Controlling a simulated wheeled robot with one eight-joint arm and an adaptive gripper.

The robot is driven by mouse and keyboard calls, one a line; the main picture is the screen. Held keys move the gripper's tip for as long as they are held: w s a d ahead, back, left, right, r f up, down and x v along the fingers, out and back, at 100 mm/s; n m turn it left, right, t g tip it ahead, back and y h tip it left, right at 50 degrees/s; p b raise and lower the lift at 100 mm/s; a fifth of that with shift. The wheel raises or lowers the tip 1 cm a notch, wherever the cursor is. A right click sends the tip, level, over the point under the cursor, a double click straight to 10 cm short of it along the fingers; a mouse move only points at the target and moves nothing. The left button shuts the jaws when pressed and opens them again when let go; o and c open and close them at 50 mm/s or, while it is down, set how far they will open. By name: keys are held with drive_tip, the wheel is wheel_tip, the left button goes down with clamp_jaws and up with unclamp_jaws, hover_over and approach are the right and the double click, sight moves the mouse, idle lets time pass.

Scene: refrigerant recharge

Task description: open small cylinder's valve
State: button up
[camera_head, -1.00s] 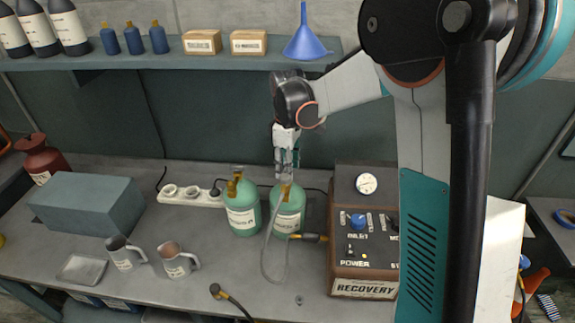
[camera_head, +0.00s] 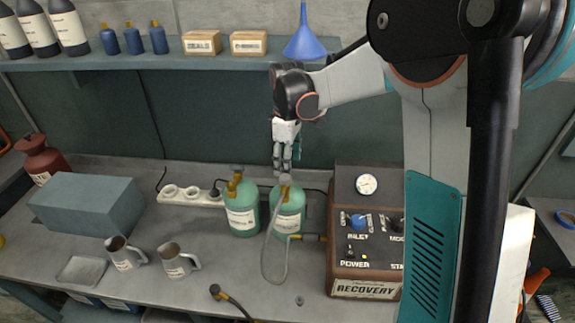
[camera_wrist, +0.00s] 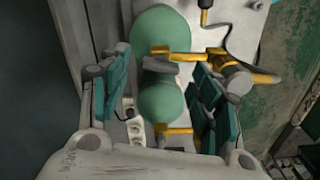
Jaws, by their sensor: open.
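Two green cylinders with white labels and brassy valves stand side by side on the bench. The left cylinder (camera_head: 241,214) and the right cylinder (camera_head: 287,222) look close in size. My gripper (camera_head: 284,168) points down just above the right cylinder's valve (camera_head: 286,181). In the wrist view, my gripper (camera_wrist: 160,92) is open, with a teal-padded finger on either side and nothing clasped. A green cylinder body (camera_wrist: 160,102) shows between the fingers, with another (camera_wrist: 165,28) beyond it. A brass fitting with a grey round knob (camera_wrist: 238,80) lies by the right finger. Contact cannot be told.
A clear hose (camera_head: 266,262) loops from the right cylinder's top. The recovery machine (camera_head: 366,270) stands close on the right. A shelf (camera_head: 200,60) runs above.

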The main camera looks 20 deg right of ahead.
wheel_tip(320, 180, up, 10)
idle(0.4)
drive_tip(key=shift+s, duration=0.1)
